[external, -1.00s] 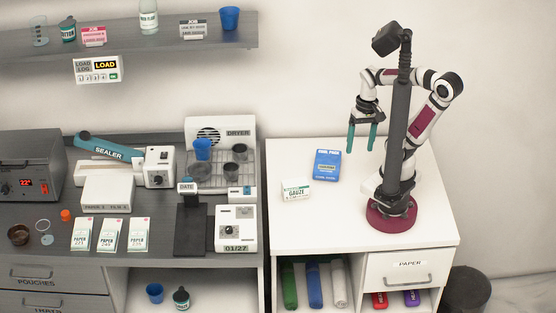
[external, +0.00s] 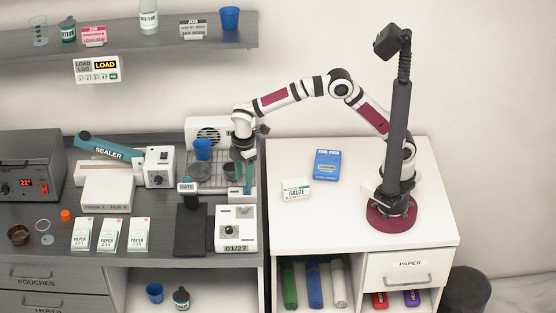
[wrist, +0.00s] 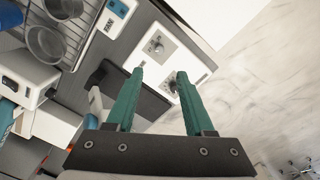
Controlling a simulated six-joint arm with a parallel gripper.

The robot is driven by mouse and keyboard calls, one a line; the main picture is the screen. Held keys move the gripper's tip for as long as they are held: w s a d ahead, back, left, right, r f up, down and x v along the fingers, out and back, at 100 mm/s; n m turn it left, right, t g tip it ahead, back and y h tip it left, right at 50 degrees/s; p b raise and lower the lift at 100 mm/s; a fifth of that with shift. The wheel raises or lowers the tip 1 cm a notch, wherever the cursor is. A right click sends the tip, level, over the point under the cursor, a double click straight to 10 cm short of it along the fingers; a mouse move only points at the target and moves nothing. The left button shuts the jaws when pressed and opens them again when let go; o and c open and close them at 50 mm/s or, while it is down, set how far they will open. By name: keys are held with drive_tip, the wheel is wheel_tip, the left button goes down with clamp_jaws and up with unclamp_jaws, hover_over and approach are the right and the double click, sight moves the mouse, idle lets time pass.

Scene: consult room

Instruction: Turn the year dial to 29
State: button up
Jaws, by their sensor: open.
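The white date unit (external: 224,241) stands at the right end of the dark counter, with a front display (external: 236,248) reading 01/27. In the wrist view its white top (wrist: 183,57) carries two knobs. One knob (wrist: 155,46) lies farther from my fingers; the other (wrist: 173,83) shows between the fingertips, close to the right one. Which knob is the year dial I cannot read. My gripper (external: 243,181) points down with its teal fingers apart and empty, above and behind the unit. In the wrist view my gripper (wrist: 160,72) is open; no contact with a knob is visible.
A dark plate (external: 190,235) with the DATE head (external: 187,187) is left of the unit. The white cabinet top (external: 350,220), right, holds a gauze box (external: 295,189) and a blue pack (external: 327,165).

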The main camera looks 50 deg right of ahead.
sight(245, 208)
drive_tip(key=f, duration=1.2)
drive_tip(key=shift+w+d, duration=0.1)
drive_tip(key=shift+w, duration=0.1)
clamp_jaws()
